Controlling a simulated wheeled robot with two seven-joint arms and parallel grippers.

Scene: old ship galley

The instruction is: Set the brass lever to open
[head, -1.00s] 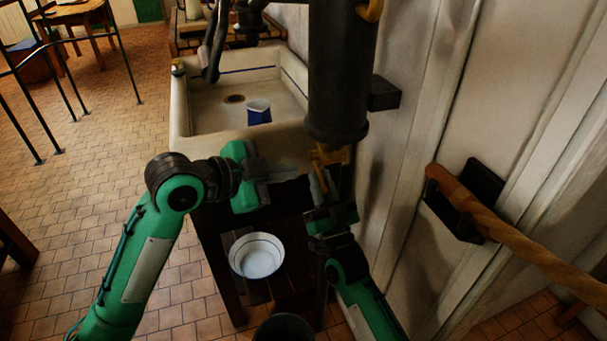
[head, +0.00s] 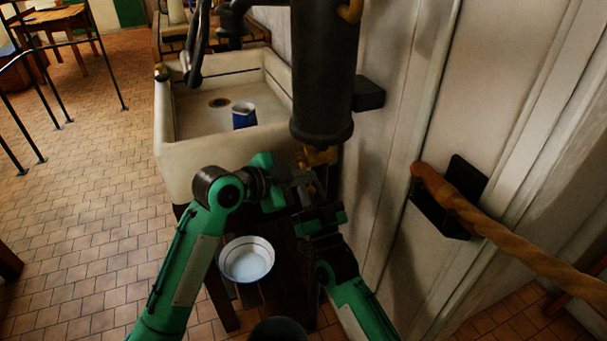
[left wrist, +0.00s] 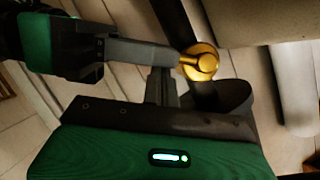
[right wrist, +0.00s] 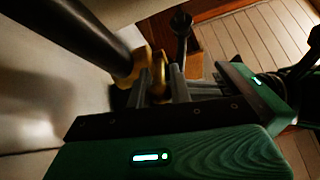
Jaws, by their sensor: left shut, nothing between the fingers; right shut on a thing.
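The brass lever (head: 318,156) is under the lower end of a dark upright cylinder, beside the sink. My right gripper (head: 311,193) is shut on the lever from below. In the right wrist view brass (right wrist: 157,72) shows at its fingers. My left gripper (head: 300,181) is shut and empty, close beside the right gripper's fingers. The hands hide much of the lever in the head view, and its exact angle is unclear.
The dark cylinder (head: 323,80) stands against the wall. A pale sink (head: 185,150) holds a blue cup (head: 243,116). A white bowl (head: 247,260) sits on a low shelf, with a dark bucket (head: 278,331) nearby. A wooden rail (head: 500,230) is at right. Tiled floor is open at left.

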